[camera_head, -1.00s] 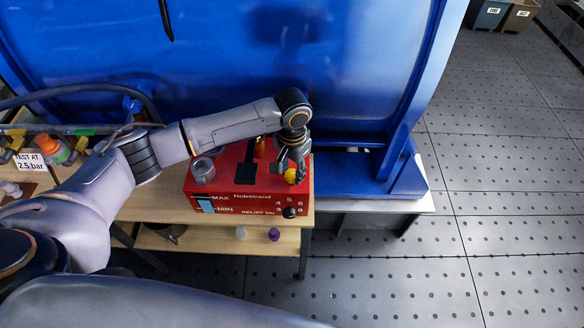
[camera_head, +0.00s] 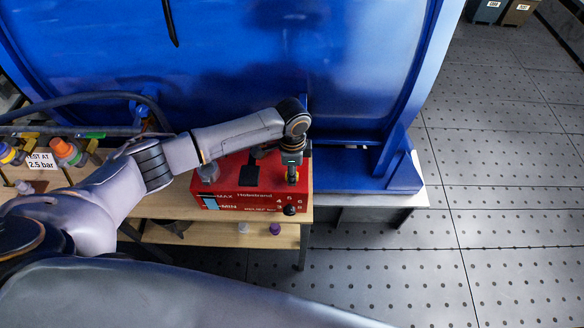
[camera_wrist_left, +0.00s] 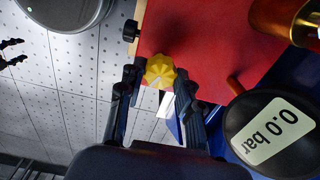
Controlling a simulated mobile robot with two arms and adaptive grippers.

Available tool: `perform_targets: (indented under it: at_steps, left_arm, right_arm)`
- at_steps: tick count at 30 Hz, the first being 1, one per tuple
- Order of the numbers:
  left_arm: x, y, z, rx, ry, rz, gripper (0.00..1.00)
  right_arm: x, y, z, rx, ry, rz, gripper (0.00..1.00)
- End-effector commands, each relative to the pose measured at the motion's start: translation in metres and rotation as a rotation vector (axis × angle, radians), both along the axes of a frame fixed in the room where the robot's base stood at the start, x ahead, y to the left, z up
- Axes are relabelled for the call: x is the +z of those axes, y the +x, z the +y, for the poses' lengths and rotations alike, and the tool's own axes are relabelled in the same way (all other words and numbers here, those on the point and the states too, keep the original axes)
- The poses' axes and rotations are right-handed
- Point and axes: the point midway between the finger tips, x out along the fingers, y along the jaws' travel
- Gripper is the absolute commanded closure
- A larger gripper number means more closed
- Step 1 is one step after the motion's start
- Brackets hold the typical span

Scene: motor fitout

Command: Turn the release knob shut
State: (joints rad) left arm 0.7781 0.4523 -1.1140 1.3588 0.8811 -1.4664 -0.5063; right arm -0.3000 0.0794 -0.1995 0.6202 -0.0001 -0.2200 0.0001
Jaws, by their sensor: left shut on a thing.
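The release knob, a yellow faceted knob (camera_wrist_left: 160,71), is on the top of the red pump box (camera_head: 240,201), near its right end. It also shows in the head view (camera_head: 293,178), partly covered by my gripper. My left gripper (camera_wrist_left: 157,90) is over the knob, with one black finger on each side of it, shut on it. In the head view my left gripper (camera_head: 292,168) points down at the knob. Two dark fingers at the left edge of the left wrist view look like my right gripper (camera_wrist_left: 14,53), apart and empty, away from the box.
A black knob (camera_head: 289,210) is on the box's front face. A clear cup (camera_head: 207,173) and a brass cylinder (camera_wrist_left: 284,18) stand on the box. A "TEST AT 2.5 bar" sign (camera_head: 40,162) is at left.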

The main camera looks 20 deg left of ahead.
Motion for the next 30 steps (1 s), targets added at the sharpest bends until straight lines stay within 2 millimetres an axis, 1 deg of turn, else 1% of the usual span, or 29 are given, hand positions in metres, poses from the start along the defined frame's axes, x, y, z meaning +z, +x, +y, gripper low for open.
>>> perform_targets:
  at_steps: [3,12,24,30]
  left_arm:
    - [0.0015,0.0002,-0.0005,-0.112,-0.002,-0.001,0.97]
    - [0.0011,0.0002,-0.0004,-0.396,-0.002,-0.001,0.97]
    - [0.0005,0.0003,-0.0004,-0.772,-0.002,-0.002,0.97]
    - [0.0004,0.0002,-0.0007,-0.932,-0.002,-0.003,0.97]
  right_arm:
    - [0.0048,0.0001,0.001,0.0,0.001,0.0,0.42]
    - [0.0094,0.0,0.0011,0.0,0.001,0.0,0.42]
    - [0.0102,0.0,0.001,0.0,0.001,0.0,0.42]
    - [0.0092,0.0,0.0009,0.0,0.001,0.0,0.42]
